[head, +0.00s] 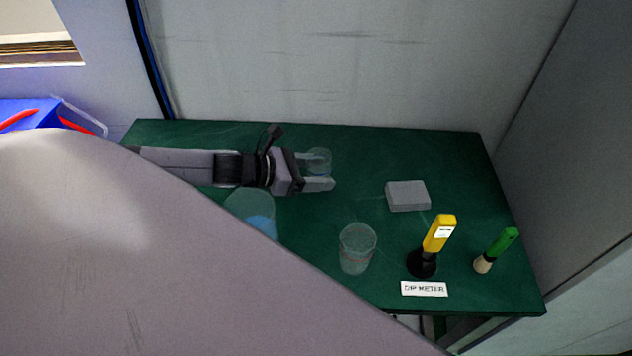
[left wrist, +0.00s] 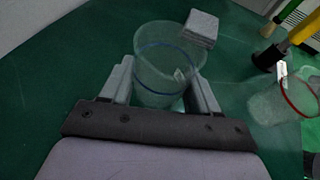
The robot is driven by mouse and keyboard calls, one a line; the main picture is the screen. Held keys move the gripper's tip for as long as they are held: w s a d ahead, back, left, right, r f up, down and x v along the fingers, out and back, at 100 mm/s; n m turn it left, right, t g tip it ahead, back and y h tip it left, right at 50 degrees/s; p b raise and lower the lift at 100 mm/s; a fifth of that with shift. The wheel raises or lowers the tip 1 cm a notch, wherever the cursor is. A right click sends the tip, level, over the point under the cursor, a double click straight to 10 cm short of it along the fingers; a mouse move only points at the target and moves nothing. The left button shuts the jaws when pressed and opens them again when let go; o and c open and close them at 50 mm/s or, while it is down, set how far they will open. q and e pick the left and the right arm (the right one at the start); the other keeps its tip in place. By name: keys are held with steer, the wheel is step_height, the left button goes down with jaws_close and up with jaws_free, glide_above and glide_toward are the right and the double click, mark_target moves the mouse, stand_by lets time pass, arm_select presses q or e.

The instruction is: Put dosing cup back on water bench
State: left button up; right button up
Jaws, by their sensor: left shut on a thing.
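The dosing cup is a clear cup with a blue band (left wrist: 168,62), in the left wrist view. In the head view the clear cup (head: 319,156) is at the middle back of the green bench (head: 420,155). My left gripper (head: 318,172) is shut on it, one finger on each side; both fingers also show in the left wrist view (left wrist: 160,88). The cup looks upright and over the bench top. I cannot tell whether its base touches the bench. My right gripper is not in view.
A clear cup with a red band (head: 357,250) stands nearer the front. A clear vessel with blue contents (head: 250,208) is partly hidden. A grey block (head: 408,196), a yellow dip meter (head: 438,234) and a green-handled tool (head: 500,243) are to the right. The back right is clear.

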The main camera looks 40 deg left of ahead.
arm_select(q)
steer(key=shift+f, duration=1.6)
steer(key=shift+f+b, duration=0.2)
steer(key=shift+b, duration=0.1)
steer(key=o, duration=1.1)
steer(key=shift+r, duration=0.1)
